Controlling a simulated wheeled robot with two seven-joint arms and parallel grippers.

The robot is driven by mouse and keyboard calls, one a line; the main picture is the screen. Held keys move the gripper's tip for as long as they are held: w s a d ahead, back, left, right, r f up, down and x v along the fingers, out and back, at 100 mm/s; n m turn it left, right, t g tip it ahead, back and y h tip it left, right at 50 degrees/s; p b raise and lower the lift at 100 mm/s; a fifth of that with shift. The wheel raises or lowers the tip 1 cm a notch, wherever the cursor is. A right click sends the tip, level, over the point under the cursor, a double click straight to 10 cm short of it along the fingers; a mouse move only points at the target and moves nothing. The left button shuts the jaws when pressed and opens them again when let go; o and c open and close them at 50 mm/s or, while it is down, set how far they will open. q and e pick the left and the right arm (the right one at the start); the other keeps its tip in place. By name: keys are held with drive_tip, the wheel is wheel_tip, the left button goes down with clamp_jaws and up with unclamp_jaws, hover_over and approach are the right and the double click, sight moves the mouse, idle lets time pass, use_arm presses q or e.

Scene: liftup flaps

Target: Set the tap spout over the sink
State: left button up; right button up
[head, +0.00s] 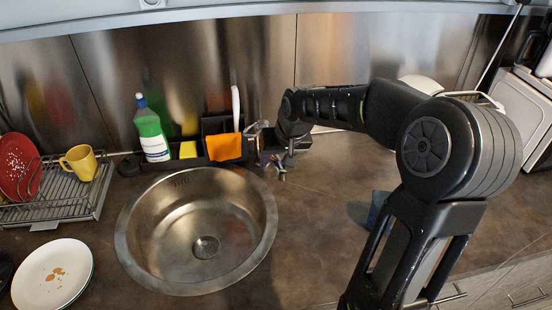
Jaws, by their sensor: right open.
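The round steel sink (140,225) is set into the brown counter at the centre left, and its drain is visible. A small metallic piece, apparently part of the tap (258,128), shows at the sink's back right, beside the orange cloth. My right gripper (276,164) is right by it, pointing down, with its jaws open. The gripper and wrist cover most of the tap, so I cannot tell which way the spout points or whether the fingers touch it. No spout shows over the middle of the basin. My left gripper is not in view.
Behind the sink stand a green and white bottle (151,132), a yellow sponge (188,149) and a dark caddy with an orange cloth (224,147). A dish rack with a yellow mug (81,162) and a plate (52,274) are at left. A blue object (377,208) is partly behind my arm.

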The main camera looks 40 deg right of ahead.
drive_tip(key=shift+c, duration=0.2)
clamp_jaws()
idle(1.1)
